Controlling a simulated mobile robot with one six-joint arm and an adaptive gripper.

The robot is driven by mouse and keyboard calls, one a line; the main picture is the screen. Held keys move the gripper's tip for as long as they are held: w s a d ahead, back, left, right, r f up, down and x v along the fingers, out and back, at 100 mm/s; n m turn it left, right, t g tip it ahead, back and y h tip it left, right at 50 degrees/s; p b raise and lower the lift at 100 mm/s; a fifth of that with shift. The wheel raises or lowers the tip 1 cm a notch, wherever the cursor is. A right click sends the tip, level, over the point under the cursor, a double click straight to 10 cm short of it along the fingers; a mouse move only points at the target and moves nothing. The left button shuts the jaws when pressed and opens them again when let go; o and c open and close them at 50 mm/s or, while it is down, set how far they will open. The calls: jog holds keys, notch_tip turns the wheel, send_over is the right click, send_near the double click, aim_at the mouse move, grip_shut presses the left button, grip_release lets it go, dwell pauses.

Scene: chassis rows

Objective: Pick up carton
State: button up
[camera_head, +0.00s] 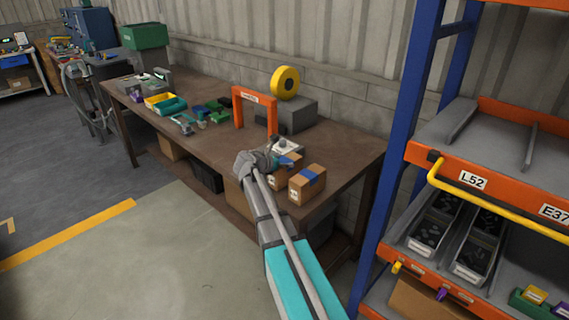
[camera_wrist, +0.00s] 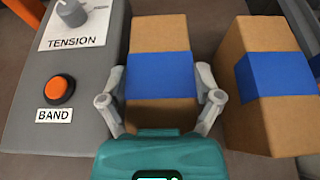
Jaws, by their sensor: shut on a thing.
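A brown carton with a blue band (camera_wrist: 160,77) lies between the two fingers of my gripper (camera_wrist: 160,100) in the wrist view. The fingers are shut on its sides, across the band. In the head view this carton (camera_head: 288,162) shows partly behind my gripper (camera_head: 268,163), on the workbench (camera_head: 205,112). I cannot tell whether it touches the bench top. A second carton with a blue band (camera_head: 307,184) sits close to its right, near the bench's front edge. It also shows on the right in the wrist view (camera_wrist: 258,122).
A grey box with a tension knob and an orange button (camera_wrist: 58,90) stands just left of the held carton. An orange arch (camera_head: 238,108) and a yellow roll (camera_head: 285,82) stand behind. A blue and orange rack (camera_head: 405,130) rises at the right.

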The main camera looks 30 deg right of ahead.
jog(key=shift+r+p, duration=1.15)
jog(key=shift+r, duration=0.15)
jog(key=s+a+r+p, duration=0.6)
jog(key=s+r+p, duration=0.4)
jog(key=s, duration=0.2)
jog(key=shift+s+a, duration=0.15)
jog(key=shift+s, duration=0.15)
jog(key=shift+r, duration=0.2)
jog(key=w+a+r+p, duration=0.3)
jog(key=w+r+p, duration=0.1)
jog(key=r+p, duration=0.6)
jog(key=w+a+r+p, duration=0.3)
jog(key=w+r+p, duration=0.1)
jog(key=r+p, duration=0.6)
jog(key=w+a+r+p, duration=0.3)
jog(key=w+r+p, duration=0.1)
jog(key=r+p, duration=0.7)
jog(key=shift+a, duration=0.2)
jog(key=shift+s+a, duration=0.1)
jog(key=shift+s, duration=0.05)
